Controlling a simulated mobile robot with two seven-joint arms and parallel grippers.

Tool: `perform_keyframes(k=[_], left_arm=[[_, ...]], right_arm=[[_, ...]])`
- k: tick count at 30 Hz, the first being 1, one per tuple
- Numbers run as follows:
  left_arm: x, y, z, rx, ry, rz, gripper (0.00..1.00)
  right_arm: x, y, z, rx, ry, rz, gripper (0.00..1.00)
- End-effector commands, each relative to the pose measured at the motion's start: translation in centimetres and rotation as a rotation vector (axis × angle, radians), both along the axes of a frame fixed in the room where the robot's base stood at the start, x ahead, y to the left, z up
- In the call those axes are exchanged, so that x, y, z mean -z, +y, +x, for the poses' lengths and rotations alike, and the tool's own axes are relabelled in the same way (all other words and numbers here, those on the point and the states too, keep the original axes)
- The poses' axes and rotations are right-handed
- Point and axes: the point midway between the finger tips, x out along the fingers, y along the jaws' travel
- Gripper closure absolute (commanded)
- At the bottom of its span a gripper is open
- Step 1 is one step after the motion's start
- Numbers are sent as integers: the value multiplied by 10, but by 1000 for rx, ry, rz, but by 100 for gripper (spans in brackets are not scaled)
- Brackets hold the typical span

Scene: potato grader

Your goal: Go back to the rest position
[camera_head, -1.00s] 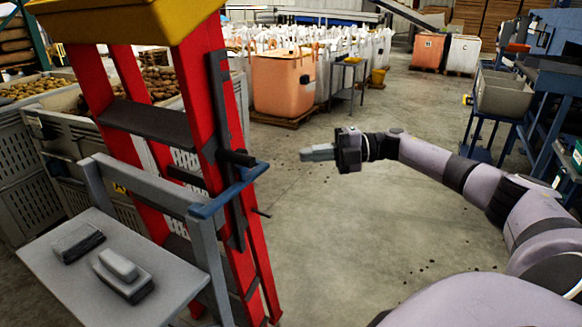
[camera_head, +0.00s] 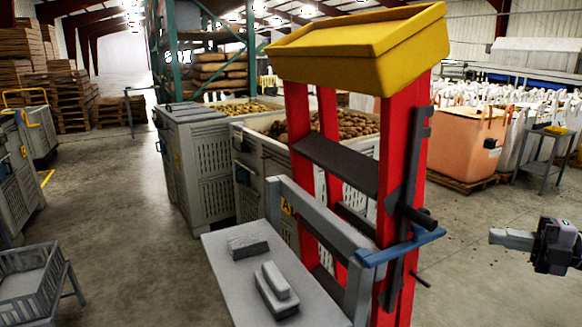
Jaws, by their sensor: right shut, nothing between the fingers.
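My right gripper (camera_head: 512,238) shows at the right edge of the head view, held level in open air with its fingers pointing left. Its fingers are together with nothing between them. Most of my right arm is outside the picture. My left gripper is not in view.
An orange bin (camera_head: 465,150) is at the back right. Open floor lies at left and between ladder and gripper.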

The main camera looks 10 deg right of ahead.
Motion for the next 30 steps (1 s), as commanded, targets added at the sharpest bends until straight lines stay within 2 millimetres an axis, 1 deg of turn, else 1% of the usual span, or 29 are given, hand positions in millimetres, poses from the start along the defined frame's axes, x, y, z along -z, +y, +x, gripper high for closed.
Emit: perform_keyframes(k=[1,2,3,5,6,8,9,11,12,14,15,17,18,20,21,23,24,27,30], left_arm=[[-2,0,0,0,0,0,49],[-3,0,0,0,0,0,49],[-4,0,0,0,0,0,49],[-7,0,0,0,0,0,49],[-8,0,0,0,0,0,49],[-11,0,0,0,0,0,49],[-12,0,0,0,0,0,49],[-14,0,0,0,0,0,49],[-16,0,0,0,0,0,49],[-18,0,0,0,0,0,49],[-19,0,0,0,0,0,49],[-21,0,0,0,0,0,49],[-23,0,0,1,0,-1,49],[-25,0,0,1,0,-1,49],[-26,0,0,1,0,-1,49],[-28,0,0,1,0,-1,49],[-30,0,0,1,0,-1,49],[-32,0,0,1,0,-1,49],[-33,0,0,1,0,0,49]], right_arm=[[16,17,4,0,20,38,100],[26,28,7,7,32,64,100],[41,44,11,21,51,106,100],[66,71,15,52,89,179,100],[83,89,15,80,119,232,100],[108,116,13,129,170,313,100],[123,132,10,164,208,365,100],[145,155,3,225,270,442,100],[160,169,-4,269,315,492,100],[180,188,-16,340,388,564,100],[192,199,-25,391,440,609,100],[210,215,-42,469,523,674,100],[222,225,-54,525,582,717,100],[238,237,-74,611,672,775,100],[248,245,-88,671,735,809,100],[261,255,-110,757,830,857,100],[268,260,-125,812,889,884,100],[282,270,-159,932,1020,935,100],[290,277,-183,1016,1115,964,100]])
